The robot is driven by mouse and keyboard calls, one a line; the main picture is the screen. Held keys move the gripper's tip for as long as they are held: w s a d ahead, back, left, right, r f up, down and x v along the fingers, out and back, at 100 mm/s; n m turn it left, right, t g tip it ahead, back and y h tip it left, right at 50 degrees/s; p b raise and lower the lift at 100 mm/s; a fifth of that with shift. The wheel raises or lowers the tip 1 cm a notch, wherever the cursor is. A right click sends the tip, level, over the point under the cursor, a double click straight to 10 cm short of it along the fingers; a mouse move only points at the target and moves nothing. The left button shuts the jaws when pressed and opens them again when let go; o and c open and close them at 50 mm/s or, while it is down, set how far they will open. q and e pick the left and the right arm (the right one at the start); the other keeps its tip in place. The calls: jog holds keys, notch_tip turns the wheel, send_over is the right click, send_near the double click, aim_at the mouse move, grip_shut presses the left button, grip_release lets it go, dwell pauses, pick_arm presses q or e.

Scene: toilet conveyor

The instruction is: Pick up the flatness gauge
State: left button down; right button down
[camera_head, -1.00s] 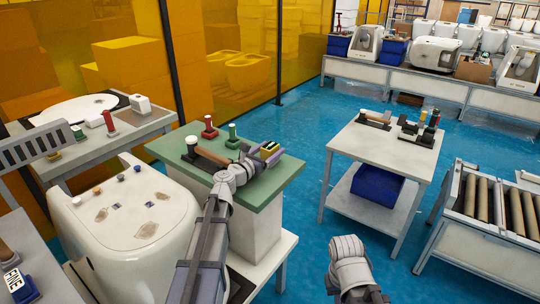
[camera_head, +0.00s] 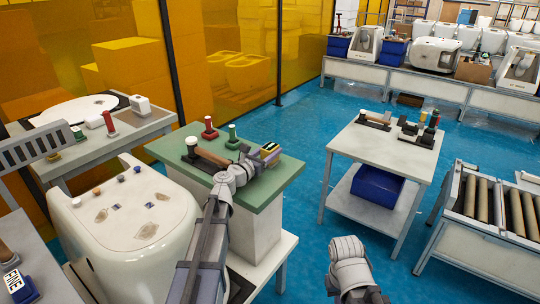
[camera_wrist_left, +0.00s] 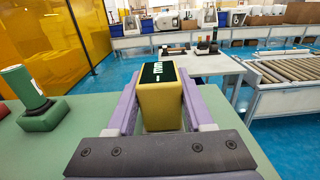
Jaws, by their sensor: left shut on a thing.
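A yellow block with a dark green top and white marking, which I take to be the flatness gauge (camera_wrist_left: 162,100), is between the purple fingers of my left gripper (camera_wrist_left: 160,92) in the left wrist view. The fingers press on its two sides. In the head view, my left gripper (camera_head: 266,154) and the gauge (camera_head: 270,149) are at the right part of the green-topped stand (camera_head: 262,195). I cannot tell whether the gauge touches the green top. My right arm's end shows low in the head view, with its fingers not visible.
A green stamp-like tool (camera_head: 232,138), a red one (camera_head: 209,129) and a wooden-handled tool (camera_head: 209,156) are on the green top. A white ceramic piece (camera_head: 140,215) stands to its left. A white table (camera_head: 385,145) with small tools is to the right, across blue floor.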

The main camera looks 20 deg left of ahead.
aim_at(269, 146)
pick_arm(q)
jog(key=shift+r, duration=0.1)
notch_tip(269, 146, up, 10)
jog(key=p, duration=1)
jog(key=shift+a, duration=0.15)
